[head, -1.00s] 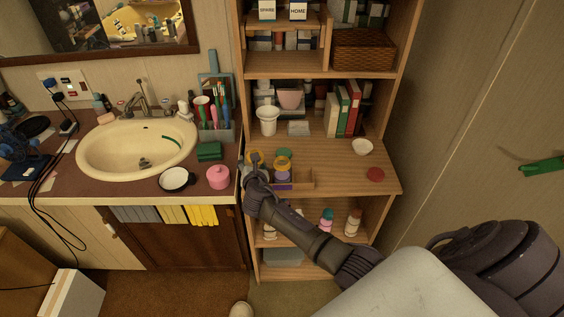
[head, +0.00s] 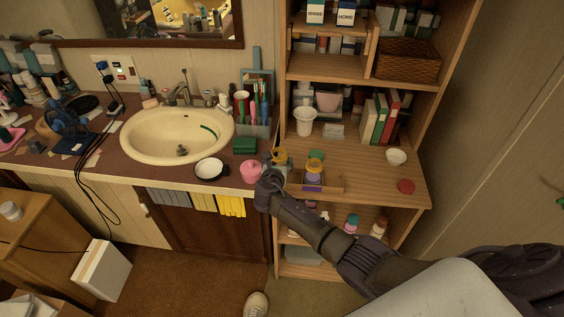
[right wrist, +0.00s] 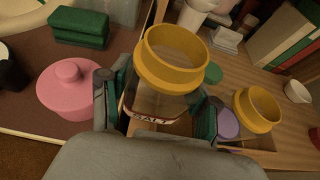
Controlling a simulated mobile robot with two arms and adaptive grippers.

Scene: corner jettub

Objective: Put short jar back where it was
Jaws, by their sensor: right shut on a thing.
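My right gripper (head: 271,172) is shut on a short clear jar with a yellow rim (head: 279,157). In the right wrist view the jar (right wrist: 175,62) stands between the two fingers (right wrist: 155,112), with a label reading "SALT" on its body. The jar is at the left edge of the wooden shelf, beside the counter. A wooden tray (head: 333,187) sits on that shelf, just right of the jar. A second yellow-rimmed jar (right wrist: 258,109) is by the tray. Whether the held jar touches the shelf is hidden. My left gripper is not in view.
A pink lidded pot (head: 251,172), a green sponge (head: 245,145) and a black-rimmed bowl (head: 208,169) stand on the counter to the left. A white cup (head: 305,121) is behind on the shelf. A white bowl (head: 396,157) and red lid (head: 406,186) lie right, with bare shelf between.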

